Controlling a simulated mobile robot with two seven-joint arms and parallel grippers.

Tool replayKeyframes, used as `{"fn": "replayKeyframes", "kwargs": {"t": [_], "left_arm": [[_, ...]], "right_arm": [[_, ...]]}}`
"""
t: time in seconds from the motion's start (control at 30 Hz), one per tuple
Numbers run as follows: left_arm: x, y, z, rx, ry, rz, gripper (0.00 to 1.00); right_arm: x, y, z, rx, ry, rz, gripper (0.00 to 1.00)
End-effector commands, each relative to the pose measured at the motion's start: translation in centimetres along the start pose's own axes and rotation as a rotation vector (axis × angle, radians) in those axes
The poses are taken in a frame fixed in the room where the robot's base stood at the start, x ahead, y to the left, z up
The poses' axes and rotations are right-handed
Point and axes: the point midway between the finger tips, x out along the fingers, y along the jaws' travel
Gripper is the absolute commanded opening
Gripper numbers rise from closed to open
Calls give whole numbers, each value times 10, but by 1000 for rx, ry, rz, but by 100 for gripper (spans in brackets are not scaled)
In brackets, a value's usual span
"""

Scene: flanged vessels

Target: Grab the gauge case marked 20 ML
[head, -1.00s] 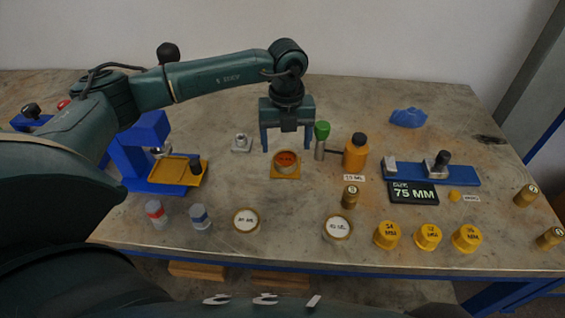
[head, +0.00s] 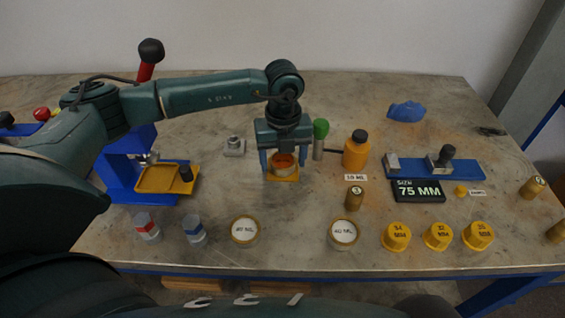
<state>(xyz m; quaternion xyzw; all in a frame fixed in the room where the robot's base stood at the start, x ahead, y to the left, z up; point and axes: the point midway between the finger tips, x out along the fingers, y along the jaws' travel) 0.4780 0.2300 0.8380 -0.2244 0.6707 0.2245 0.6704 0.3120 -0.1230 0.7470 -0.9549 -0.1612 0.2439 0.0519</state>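A round case (head: 283,163) with an orange-brown top sits on a small yellow square base; its marking is not readable now. My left gripper (head: 283,165) points down over it, one finger on each side. The fingers are open and look apart from its wall. Two round cases with white tops stand near the front edge: the left one (head: 244,230) has a marking ending in ML that I cannot read surely, and the right one (head: 343,232) seems to read 40 ML. My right gripper is not in view.
A green-topped cylinder (head: 320,130) and an orange bottle (head: 356,152) stand close right of the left gripper. A blue press with a yellow tray (head: 155,180) stands left. Several yellow caps (head: 437,236) line the front right. A 75 MM sign (head: 418,191) lies behind them.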

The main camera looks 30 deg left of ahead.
Motion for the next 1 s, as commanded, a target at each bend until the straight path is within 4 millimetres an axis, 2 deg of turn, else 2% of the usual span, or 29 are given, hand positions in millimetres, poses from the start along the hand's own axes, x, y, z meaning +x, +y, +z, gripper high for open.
{"fn": "replayKeyframes", "kwargs": {"t": [0.07,0.53,0.8,1.0], "left_arm": [[0,0,0,0,0,0,60],[0,0,0,0,-1,0,22],[-4,0,2,-1,-1,-1,22],[-27,5,13,-3,-3,-2,22]], "right_arm": [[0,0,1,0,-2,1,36],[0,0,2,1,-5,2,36],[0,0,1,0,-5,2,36],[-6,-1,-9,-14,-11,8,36]]}}
